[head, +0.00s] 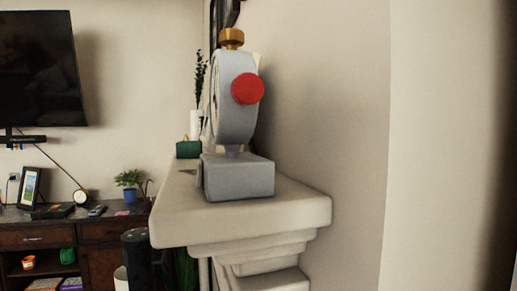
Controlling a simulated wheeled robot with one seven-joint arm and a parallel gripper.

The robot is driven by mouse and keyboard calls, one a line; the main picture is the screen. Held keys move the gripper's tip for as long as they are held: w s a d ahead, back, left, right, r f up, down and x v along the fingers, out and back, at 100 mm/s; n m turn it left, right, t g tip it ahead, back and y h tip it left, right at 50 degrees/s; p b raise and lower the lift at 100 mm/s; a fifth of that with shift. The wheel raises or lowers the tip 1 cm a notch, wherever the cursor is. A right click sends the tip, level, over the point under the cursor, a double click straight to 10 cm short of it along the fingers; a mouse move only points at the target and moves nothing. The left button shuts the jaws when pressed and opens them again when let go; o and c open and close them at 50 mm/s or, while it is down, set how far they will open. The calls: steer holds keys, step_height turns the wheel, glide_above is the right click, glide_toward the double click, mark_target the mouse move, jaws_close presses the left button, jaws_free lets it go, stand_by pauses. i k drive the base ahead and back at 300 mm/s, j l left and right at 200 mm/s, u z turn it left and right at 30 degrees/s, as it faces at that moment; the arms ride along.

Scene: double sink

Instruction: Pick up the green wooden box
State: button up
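A small dark green box (187,149) sits toward the far end of the pale mantel shelf (291,207). The grey device in front may hide part of it. My gripper is not in view, so whether it is open or shut does not show.
A grey device (224,178) with a red knob and a brass top stands at the mantel's near end. A white vase (195,125) with dark stems is near the box. A wall runs along the mantel's right. A dark cabinet (95,235) with several small objects stands far left, below a television (40,70).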

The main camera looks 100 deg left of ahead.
mark_target(185, 150)
steer(key=u, duration=2.1)
